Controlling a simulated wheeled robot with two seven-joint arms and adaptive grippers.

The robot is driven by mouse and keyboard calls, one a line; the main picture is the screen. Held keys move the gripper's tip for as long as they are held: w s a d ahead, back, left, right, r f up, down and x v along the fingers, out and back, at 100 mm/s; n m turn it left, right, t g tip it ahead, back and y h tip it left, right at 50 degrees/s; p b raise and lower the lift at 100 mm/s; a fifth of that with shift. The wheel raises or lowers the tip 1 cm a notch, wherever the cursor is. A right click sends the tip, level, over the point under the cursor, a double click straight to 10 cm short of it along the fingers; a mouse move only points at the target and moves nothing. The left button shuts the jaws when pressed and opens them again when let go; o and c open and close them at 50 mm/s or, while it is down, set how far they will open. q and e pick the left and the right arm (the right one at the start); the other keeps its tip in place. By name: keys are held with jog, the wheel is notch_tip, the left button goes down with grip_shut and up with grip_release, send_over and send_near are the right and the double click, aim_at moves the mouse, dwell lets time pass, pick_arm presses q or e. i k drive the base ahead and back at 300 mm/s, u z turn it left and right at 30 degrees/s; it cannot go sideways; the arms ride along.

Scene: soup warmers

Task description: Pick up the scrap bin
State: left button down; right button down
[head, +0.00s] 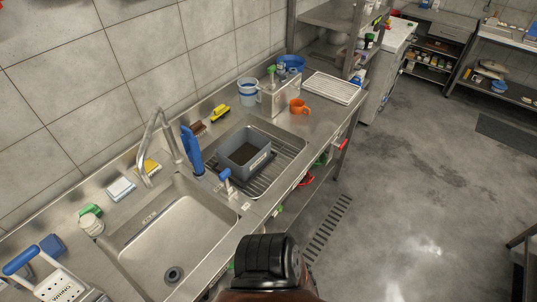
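A grey rectangular bin (262,160), which looks like the scrap bin, stands upright in the right-hand part of the steel sink unit. Its top is open and its inside looks dark. It rests on a ribbed or wire-racked surface (288,152). A blue-handled item (225,175) stands close at its front left. Neither of my grippers is in view, so no gripper shows near the bin.
The empty sink basin (190,228) lies left of the bin. An orange mug (298,106) and white rack (334,87) sit to the right. Open floor (400,190) lies right of the counter.

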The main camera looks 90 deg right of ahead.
aim_at(244, 153)
jog(key=z, duration=4.5)
jog(key=i, duration=0.8)
jog(key=u, duration=3)
